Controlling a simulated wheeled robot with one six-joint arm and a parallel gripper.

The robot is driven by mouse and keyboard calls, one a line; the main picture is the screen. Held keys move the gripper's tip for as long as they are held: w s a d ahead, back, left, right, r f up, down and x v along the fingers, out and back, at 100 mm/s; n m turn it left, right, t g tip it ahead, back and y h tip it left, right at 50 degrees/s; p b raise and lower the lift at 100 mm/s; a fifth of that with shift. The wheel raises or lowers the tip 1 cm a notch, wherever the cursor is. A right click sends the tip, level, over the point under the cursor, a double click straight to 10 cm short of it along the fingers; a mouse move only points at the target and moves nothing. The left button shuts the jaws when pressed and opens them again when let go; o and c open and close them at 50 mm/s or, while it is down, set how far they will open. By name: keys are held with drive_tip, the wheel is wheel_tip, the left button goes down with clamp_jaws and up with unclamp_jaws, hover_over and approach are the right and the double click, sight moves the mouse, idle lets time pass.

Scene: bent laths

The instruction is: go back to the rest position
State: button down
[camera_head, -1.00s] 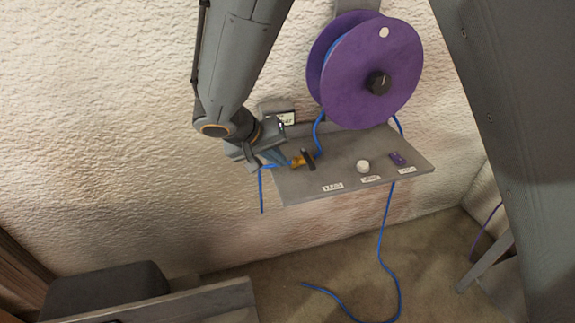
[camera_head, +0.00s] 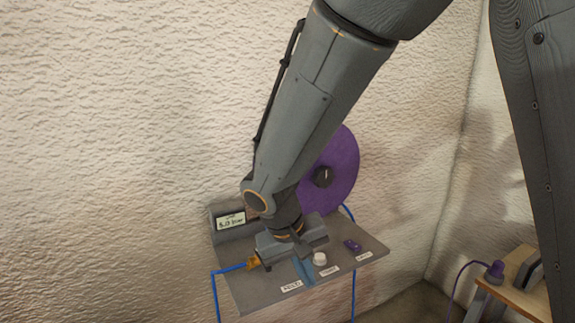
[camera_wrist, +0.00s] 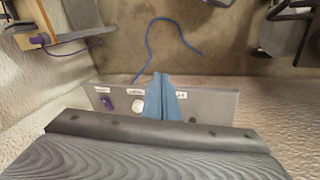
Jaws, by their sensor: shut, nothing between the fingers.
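My gripper (camera_head: 303,272) is shut and empty, with its blue fingers together. It is over the grey shelf panel (camera_head: 345,268), just left of the white round knob (camera_head: 320,259). Whether the fingertips touch the panel cannot be told. In the wrist view my gripper (camera_wrist: 160,98) points over the same panel (camera_wrist: 212,104), with the white knob (camera_wrist: 138,105) beside the fingers. My arm hides part of the panel and of the purple spool (camera_head: 337,170).
A display box (camera_head: 231,222) stands at the panel's back left. A blue cord (camera_head: 231,268) runs by an orange piece (camera_head: 254,263) and hangs off the left edge. A purple switch (camera_head: 352,245) is right of the knob. A wooden table (camera_head: 515,290) stands at right. The left wall side is clear.

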drive_tip(key=s+d+m+g+y, duration=0.1)
drive_tip(key=s+d, duration=0.4)
drive_tip(key=d, duration=0.2)
drive_tip(key=s+d+f+m+y, duration=0.1)
drive_tip(key=s+d, duration=0.3)
drive_tip(key=d, duration=0.4)
drive_tip(key=shift+s+d+f+g+y, duration=0.3)
drive_tip(key=shift+s+g+y, duration=0.1)
drive_tip(key=shift+y, duration=0.3)
